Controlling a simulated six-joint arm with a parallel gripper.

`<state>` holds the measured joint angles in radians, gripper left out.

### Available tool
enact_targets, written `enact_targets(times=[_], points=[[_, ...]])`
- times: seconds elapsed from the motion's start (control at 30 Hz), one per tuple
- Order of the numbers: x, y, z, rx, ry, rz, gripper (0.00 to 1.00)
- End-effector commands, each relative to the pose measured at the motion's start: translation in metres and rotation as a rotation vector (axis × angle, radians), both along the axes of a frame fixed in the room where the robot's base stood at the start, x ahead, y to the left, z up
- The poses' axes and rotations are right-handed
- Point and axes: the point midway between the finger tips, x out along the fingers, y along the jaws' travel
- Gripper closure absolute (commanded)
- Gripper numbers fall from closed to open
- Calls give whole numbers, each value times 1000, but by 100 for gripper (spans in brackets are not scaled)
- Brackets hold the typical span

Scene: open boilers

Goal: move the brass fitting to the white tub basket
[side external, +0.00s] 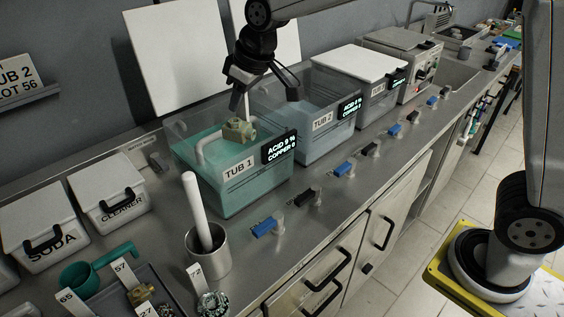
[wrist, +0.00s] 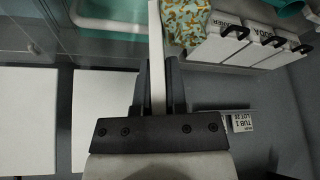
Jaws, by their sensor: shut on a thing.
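The brass fitting (side external: 238,131), a pale olive block with a boss on top, is at my fingertips over tub 1 (side external: 225,197) in the side view. It shows as a brown and teal mottled piece (wrist: 188,20) beyond my fingers in the wrist view. The white tub basket shows mainly as a curved white handle (side external: 204,146) beside the fitting, rising from the teal liquid. A white bar (wrist: 156,35) lines up with the gap between my fingers (wrist: 157,75). The basket's lower part is hidden.
Tub 2 (side external: 318,128) stands close on the right. White upright panels (side external: 170,60) stand behind. Soda (side external: 45,235) and cleaner (side external: 112,196) boxes, a metal cup with a white rod (side external: 209,252) and a grey tray of tagged parts are at left and front.

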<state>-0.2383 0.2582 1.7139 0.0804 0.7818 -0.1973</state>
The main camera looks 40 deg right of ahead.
Motion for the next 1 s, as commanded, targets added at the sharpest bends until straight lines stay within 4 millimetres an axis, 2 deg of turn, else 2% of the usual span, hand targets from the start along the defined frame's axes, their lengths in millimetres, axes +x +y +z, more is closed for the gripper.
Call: enact_targets(times=[0.03,0.2,0.4,0.77,1.0], points=[[11,-6,4,1,-3,-48,100],[40,-26,14,1,-4,-213,100],[60,-42,21,1,-2,-342,100],[66,-48,23,2,-1,-392,100],[66,-48,5,2,1,-391,100]])
